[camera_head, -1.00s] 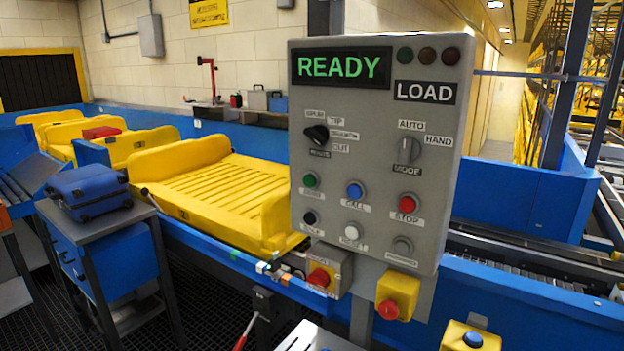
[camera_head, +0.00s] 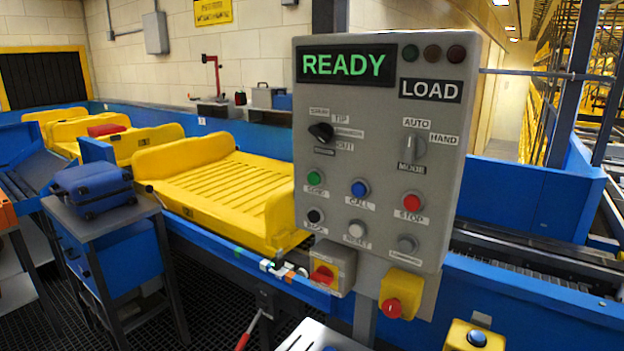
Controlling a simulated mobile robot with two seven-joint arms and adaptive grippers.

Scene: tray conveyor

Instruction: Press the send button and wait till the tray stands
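A grey control panel (camera_head: 385,290) stands upright in front of me. Its display (camera_head: 346,65) reads READY in green, and a sign (camera_head: 430,91) beside it reads LOAD. The green send button (camera_head: 314,178) is at the panel's left, with a blue CALL button (camera_head: 359,188) and a red STOP button (camera_head: 411,202) to its right. A yellow tray (camera_head: 215,185) sits empty on the conveyor behind and left of the panel. Neither of my grippers shows in the head view.
A blue suitcase (camera_head: 92,190) lies on a small stand at left. More yellow trays (camera_head: 150,141) are further back, one with a red case (camera_head: 106,129). Blue conveyor sides (camera_head: 540,300) run behind the panel.

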